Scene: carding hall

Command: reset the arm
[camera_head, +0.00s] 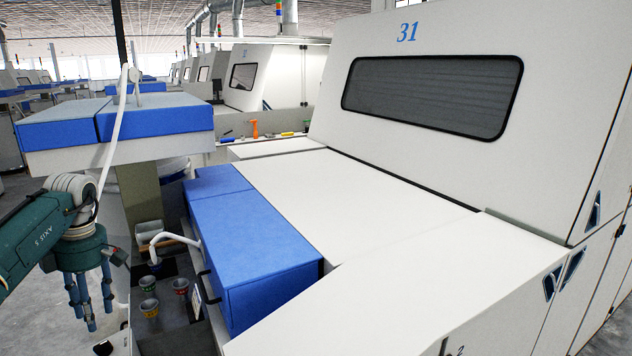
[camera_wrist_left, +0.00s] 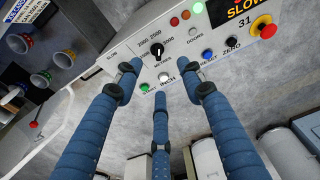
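My left arm comes in from the left of the head view, dark green. Its gripper (camera_head: 90,300) points down at the lower left, beside the machine. The left wrist view shows its three blue fingers (camera_wrist_left: 160,80) spread apart with nothing between them, so it is open. Beyond the fingertips is a control panel (camera_wrist_left: 205,62) with a black knob (camera_wrist_left: 160,50), small coloured buttons, lamps and a red emergency stop on a yellow base (camera_wrist_left: 264,27). I cannot tell whether any finger touches the panel. My right gripper is not in view.
A white machine marked 31 (camera_head: 440,160) with blue covers (camera_head: 255,245) fills the right. Several cups (camera_head: 150,307) sit in a dark recess beside the left gripper. A blue-topped unit (camera_head: 155,115) stands behind it. Grey floor shows at left.

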